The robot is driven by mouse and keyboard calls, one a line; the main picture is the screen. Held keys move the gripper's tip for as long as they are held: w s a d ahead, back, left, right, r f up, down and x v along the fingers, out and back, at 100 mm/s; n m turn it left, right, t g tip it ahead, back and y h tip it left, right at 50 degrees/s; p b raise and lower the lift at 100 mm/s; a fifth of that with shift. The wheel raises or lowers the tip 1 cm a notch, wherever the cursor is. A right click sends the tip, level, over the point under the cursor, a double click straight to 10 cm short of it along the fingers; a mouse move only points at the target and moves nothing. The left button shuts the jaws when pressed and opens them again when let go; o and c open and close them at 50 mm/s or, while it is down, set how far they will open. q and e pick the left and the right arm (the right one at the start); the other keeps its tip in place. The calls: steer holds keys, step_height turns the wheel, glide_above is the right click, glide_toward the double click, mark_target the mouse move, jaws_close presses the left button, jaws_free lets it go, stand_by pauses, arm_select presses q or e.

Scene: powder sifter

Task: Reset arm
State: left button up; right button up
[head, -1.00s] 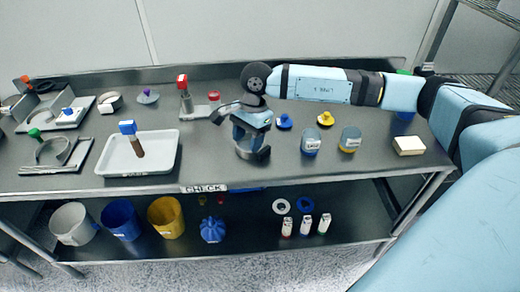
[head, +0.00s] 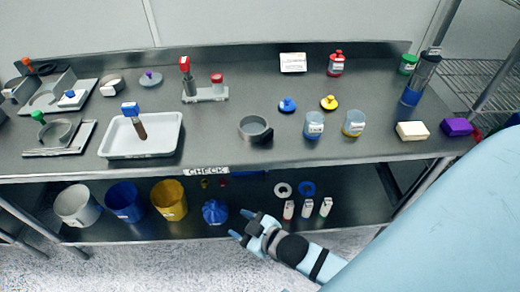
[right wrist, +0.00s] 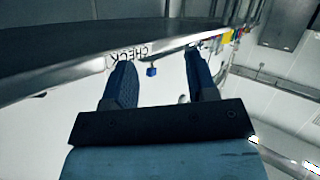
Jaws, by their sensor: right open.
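My right gripper (head: 247,227) is low in front of the table in the head view, its arm coming in from the lower right. Its fingers are apart with nothing between them. In the right wrist view the two fingers (right wrist: 160,85) are also spread and empty, with the table edge and CHECK label beyond them. My left gripper is not in view.
The table (head: 350,155) holds a white tray (head: 110,150), a dark round sieve (head: 255,130), jars (head: 313,125) and a sponge-like block (head: 412,131). The lower shelf (head: 265,222) holds buckets (head: 168,200) and small bottles (head: 307,208). The floor in front is open.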

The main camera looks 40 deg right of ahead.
steer(key=s+d+f+m+g+h, duration=0.1)
steer(key=s+f+m+g, duration=0.1)
steer(key=s+f, duration=0.3)
steer(key=shift+s+d+m+g, duration=0.3)
steer(key=shift+s+m, duration=0.15)
steer(key=shift+m, duration=0.35)
